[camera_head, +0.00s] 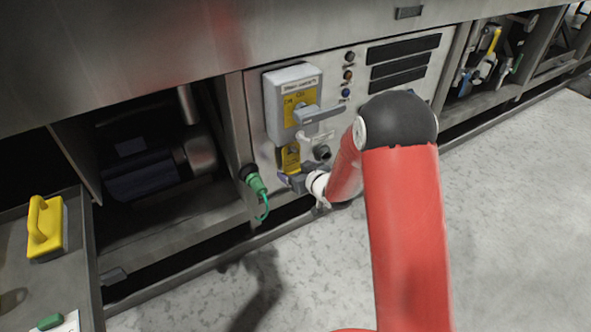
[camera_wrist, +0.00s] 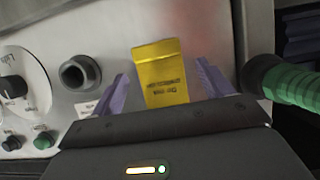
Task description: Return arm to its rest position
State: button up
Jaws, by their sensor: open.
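My red arm reaches from the lower right toward the machine's control panel in the head view. My gripper (camera_head: 291,178) is at the panel, just below the grey switch box. In the wrist view, my gripper (camera_wrist: 160,92) has its two purple fingers apart. A yellow tag (camera_wrist: 160,75) with small print shows between the fingers. In the head view the yellow tag (camera_head: 290,157) hangs below the switch box. I cannot tell whether the fingers touch the tag.
The grey switch box (camera_head: 292,103) with its handle (camera_head: 318,114) is right above my gripper. A green connector (camera_head: 255,182) with a cord is close on the left. A dark socket (camera_wrist: 80,74) is beside the fingers. A yellow-handled block (camera_head: 46,230) lies on a shelf. Floor at right is clear.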

jog(key=s+d+r+m+h+p, duration=0.1)
jog(key=s+d+r+h+p, duration=0.1)
jog(key=s+d+r, duration=0.4)
jog(key=s+d+r+m+g+h+p, duration=0.1)
jog(key=s+d+r+m+h, duration=0.25)
jog(key=r, duration=0.55)
jog(key=s+d+r+n+h+p, duration=0.1)
jog(key=s+d+r+p, duration=0.1)
jog(key=s+d+r, duration=0.4)
jog(key=s+d+r+m+g+p, duration=0.1)
jog(key=s+r, duration=0.3)
jog(key=s, duration=0.6)
jog(key=s+d+r+m+g+p, duration=0.2)
jog(key=s+r, duration=0.3)
jog(key=s, duration=0.6)
jog(key=shift+d+g+h, duration=0.2)
jog(key=shift+g+h, duration=0.25)
jog(key=shift+g, duration=0.35)
